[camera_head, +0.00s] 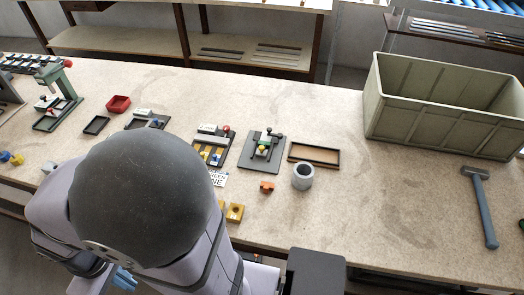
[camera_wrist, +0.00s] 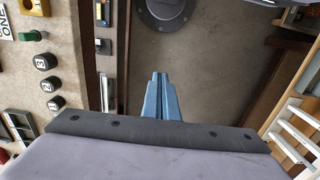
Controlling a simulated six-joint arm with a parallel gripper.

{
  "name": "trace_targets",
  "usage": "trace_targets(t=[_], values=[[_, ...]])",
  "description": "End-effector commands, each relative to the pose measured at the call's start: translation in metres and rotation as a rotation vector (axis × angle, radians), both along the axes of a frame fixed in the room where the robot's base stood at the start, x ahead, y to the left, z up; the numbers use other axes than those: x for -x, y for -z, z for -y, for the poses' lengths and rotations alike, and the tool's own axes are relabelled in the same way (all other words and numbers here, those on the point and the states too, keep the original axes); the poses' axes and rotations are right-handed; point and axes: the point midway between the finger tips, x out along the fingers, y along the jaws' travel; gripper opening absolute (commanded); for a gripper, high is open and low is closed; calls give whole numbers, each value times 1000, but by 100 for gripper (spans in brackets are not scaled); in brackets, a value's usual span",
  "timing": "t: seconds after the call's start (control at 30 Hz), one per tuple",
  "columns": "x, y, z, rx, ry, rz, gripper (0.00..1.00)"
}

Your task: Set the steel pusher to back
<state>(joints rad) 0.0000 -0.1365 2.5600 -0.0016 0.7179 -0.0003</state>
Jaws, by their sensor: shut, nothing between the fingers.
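My gripper (camera_head: 124,280) is low at the front left in the head view, below the bench edge and partly behind my arm. In the wrist view its blue fingers (camera_wrist: 160,95) are together with nothing between them, over bare floor. I cannot tell which part is the steel pusher. Small fixtures stand on the bench in the head view: a dark plate with a yellow-topped knob (camera_head: 250,165), one with a red knob and yellow parts (camera_head: 224,130), and one partly behind my arm (camera_head: 148,119). My gripper is apart from all of them.

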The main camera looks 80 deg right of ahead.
Motion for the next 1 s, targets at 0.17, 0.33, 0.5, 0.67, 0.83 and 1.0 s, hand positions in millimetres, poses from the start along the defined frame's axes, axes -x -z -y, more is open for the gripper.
trace_targets(t=[0.17,0.33,0.5,0.67,0.83,1.0], values=[[0,0,0,0,0,0,5],[0,0,6,0,26,0,35],[4,4,31,-1,141,-10,35],[22,17,69,-10,336,-59,35],[52,34,110,-37,577,-124,35],[77,48,153,-68,815,-158,35]])
